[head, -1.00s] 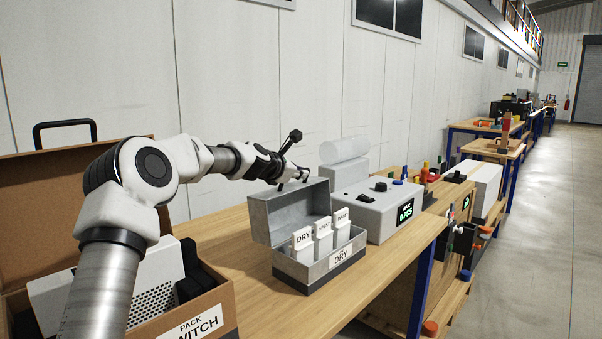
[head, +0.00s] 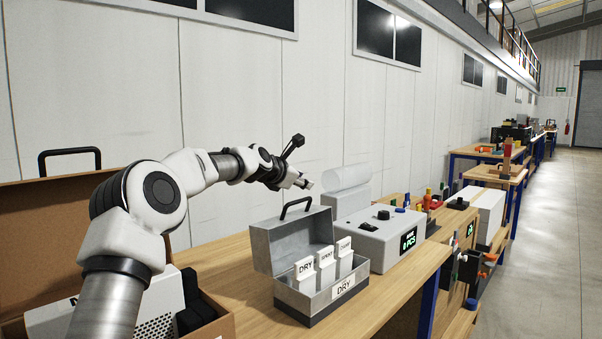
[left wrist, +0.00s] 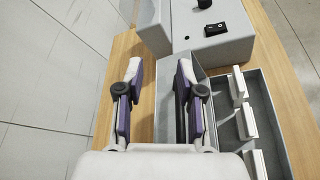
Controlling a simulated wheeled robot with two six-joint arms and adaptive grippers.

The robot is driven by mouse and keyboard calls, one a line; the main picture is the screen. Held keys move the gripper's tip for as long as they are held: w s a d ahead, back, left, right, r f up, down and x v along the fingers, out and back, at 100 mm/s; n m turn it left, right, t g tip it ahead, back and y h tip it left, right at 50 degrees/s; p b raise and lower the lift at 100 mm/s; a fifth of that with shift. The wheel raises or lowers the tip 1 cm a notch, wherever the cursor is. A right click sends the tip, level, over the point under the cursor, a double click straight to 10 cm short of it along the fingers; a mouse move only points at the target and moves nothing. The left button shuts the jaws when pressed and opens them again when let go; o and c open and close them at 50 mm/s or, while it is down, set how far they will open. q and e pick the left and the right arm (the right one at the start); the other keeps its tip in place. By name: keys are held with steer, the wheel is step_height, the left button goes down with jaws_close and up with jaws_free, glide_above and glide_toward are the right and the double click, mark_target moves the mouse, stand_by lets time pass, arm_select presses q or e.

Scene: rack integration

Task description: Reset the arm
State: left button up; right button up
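My left arm comes in from the left in the head view. Its gripper (head: 304,183) is in the air above and behind the open grey metal box (head: 290,300) labelled DRY. In the left wrist view the two fingers of the left gripper (left wrist: 159,85) are spread apart with nothing between them. The box (left wrist: 292,140) shows there below and to the right, its lid raised. My right gripper is not in view.
A grey counting device (head: 378,235) with a green display stands behind the box. A cardboard carton (head: 215,325) with a grey unit and black pieces is at the left. A wall runs behind the table (head: 245,285). An aisle (head: 560,260) is free at the right.

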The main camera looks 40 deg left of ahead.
arm_select(q)
step_height(320, 180, up, 4)
steer(key=shift+f, duration=0.15)
stand_by(0.4)
